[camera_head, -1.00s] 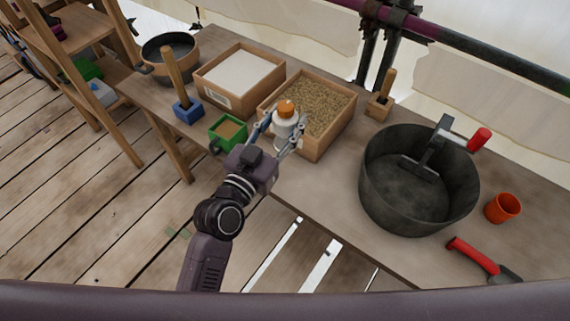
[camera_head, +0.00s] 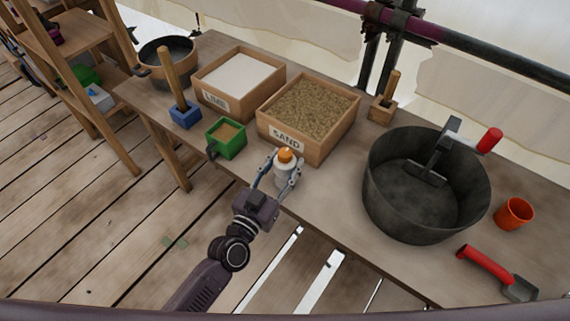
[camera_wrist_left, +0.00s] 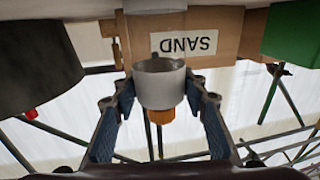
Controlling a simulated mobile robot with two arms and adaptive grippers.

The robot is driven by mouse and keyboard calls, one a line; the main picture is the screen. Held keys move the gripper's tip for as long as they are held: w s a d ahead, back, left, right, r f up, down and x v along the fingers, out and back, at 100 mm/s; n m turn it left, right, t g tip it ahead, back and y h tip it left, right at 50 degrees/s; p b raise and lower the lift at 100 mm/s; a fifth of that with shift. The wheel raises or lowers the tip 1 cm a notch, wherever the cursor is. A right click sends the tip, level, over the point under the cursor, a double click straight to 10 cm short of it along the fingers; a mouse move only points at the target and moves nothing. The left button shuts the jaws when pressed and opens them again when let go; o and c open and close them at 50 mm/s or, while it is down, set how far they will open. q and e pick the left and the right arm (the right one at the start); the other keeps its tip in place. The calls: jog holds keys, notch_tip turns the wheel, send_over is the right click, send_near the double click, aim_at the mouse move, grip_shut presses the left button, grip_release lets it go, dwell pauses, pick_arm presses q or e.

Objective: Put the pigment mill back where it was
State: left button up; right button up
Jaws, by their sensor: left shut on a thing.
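The pigment mill is the white cylinder with an orange end (camera_head: 285,168). My left gripper (camera_head: 279,173) is shut on it, with one finger on each side. In the head view the mill is over the bench's front edge area, in front of the sand box (camera_head: 309,115); I cannot tell whether it touches the bench. In the left wrist view the mill (camera_wrist_left: 160,86) sits between the blue-padded fingers of the left gripper (camera_wrist_left: 160,97), and the SAND label shows upside down behind it. My right gripper is not in view.
On the bench (camera_head: 318,202) stand a lime box (camera_head: 215,101), a green box (camera_head: 226,152), a blue block with a handle (camera_head: 186,115) and a large dark tub (camera_head: 385,205). An orange cup (camera_head: 514,214) and red-handled trowel (camera_head: 485,264) are at right. Bench is bare between sand box and tub.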

pick_arm(q)
jog(key=shift+r, duration=0.1)
jog(key=shift+f, duration=0.2)
jog(key=o, duration=1.2)
jog(key=shift+o, duration=0.2)
jog(key=shift+r, duration=0.1)
jog(key=shift+s, duration=0.15)
jog(key=b+v, duration=0.1)
jog(key=v, duration=1)
jog(key=shift+s+a, duration=0.2)
jog(key=shift+s, duration=0.15)
jog(key=shift+r, duration=0.1)
